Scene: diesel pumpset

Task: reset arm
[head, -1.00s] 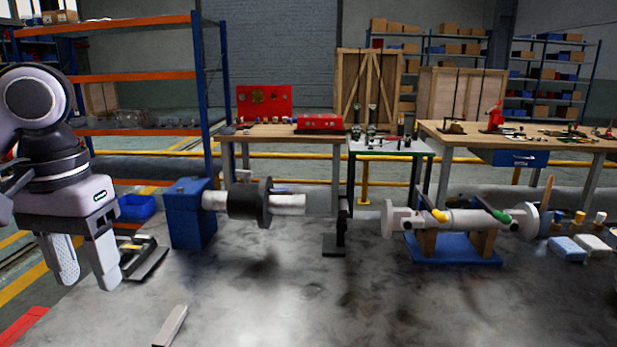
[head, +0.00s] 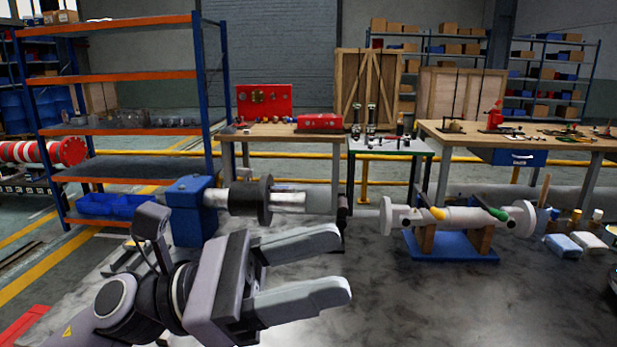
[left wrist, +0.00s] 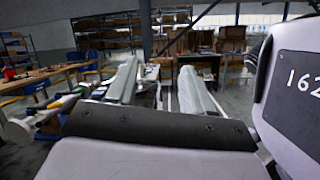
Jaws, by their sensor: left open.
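My left gripper (head: 345,265) is in the lower middle of the head view, its fingers pointing right. The two fingers are apart with nothing between them. In the left wrist view the two fingers (left wrist: 160,85) also stand apart and empty. The gripper is in front of the grey bench top and hides part of it. My right gripper is not in either view.
A blue block with a shaft and dark flange (head: 250,200) stands behind my left gripper. A grey flanged pipe (head: 460,219) rests on a blue stand (head: 450,247) to the right. Blue and white cloths (head: 562,246) lie farther right. The front right bench top (head: 440,310) is clear.

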